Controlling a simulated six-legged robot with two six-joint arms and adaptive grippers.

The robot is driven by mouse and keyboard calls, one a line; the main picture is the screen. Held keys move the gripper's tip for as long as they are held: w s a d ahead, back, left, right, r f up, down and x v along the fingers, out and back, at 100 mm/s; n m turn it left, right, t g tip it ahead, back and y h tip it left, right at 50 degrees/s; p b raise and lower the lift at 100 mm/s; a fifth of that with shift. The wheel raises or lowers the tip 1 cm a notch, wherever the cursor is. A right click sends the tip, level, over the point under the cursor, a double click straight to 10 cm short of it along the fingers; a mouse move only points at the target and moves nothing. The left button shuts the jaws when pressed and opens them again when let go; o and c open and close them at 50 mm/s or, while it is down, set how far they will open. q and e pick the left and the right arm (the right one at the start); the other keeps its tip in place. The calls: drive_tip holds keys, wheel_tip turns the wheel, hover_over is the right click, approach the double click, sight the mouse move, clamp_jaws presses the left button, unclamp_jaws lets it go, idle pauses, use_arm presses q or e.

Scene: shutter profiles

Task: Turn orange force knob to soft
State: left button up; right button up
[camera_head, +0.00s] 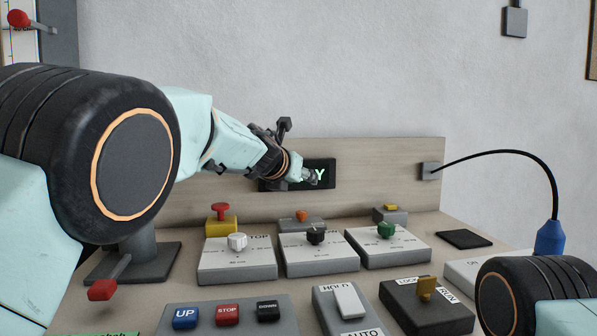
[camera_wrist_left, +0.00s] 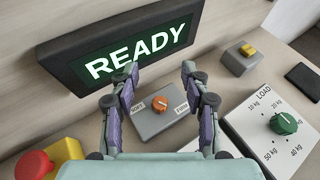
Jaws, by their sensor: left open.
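In the head view the orange knob (camera_head: 302,215) stands behind the panel with the black knob. My left gripper (camera_head: 309,175) is above it, in front of the display. The knob's pointer direction is too small to tell. My right gripper is not in view.
The display (camera_wrist_left: 125,50) reads READY. A red button on a yellow box (camera_head: 221,222) and a yellow switch (camera_head: 391,208) flank the knob. White, black and green (camera_head: 386,230) knobs stand in front. A blue plug (camera_head: 550,238) with cable is at right.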

use_arm(q)
drive_tip(key=shift+r, duration=0.85)
